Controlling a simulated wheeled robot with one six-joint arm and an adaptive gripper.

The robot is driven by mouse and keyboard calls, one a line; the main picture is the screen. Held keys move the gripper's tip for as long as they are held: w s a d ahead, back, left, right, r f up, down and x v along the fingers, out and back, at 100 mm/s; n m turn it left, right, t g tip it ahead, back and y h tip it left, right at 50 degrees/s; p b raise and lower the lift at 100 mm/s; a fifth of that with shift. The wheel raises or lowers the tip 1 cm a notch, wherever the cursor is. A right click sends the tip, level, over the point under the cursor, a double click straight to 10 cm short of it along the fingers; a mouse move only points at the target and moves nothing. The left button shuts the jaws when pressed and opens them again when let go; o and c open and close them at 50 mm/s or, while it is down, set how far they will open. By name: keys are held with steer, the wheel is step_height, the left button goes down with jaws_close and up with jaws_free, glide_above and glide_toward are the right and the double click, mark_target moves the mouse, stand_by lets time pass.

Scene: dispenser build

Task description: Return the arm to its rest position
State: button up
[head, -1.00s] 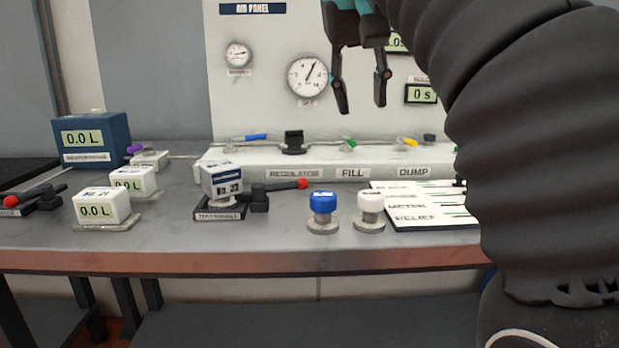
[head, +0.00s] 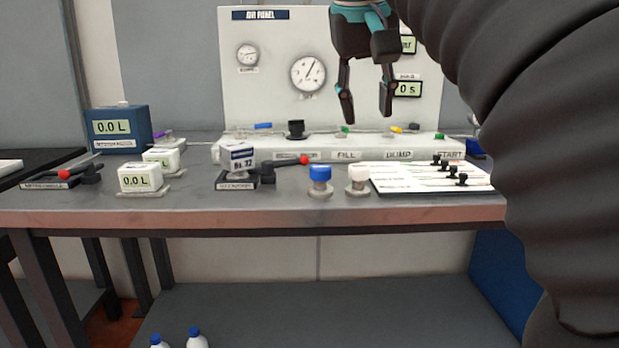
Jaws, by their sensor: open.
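My gripper (head: 366,108) hangs pointing down at the upper middle of the head view, in front of the air panel (head: 275,90). Its two dark fingers are apart, with nothing between them. The fingertips are above the row of valves and clear of the bench top as seen here. My arm, in a dark ribbed sleeve, fills the right side and hides part of the bench's right end.
The grey bench (head: 290,200) holds a blue meter box (head: 118,142), small white meters (head: 140,178), a dispenser block (head: 240,160), a blue-capped knob (head: 320,175), a white-capped knob (head: 358,176) and a labelled board (head: 400,178). White bottles (head: 197,338) with blue caps stand below.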

steer(key=s+d+f, duration=0.2)
steer(key=s+f, duration=0.3)
steer(key=f, duration=0.7)
steer(key=s+d+f+y, duration=0.1)
steer(key=s+d+f, duration=0.2)
steer(key=f, duration=1)
steer(key=s+d+f+m+t, duration=0.1)
steer(key=s+d+f, duration=0.2)
steer(key=s+f, duration=0.4)
step_height(320, 180, down, 6)
steer(key=shift+r+y, duration=0.25)
steer(key=shift+y, duration=0.15)
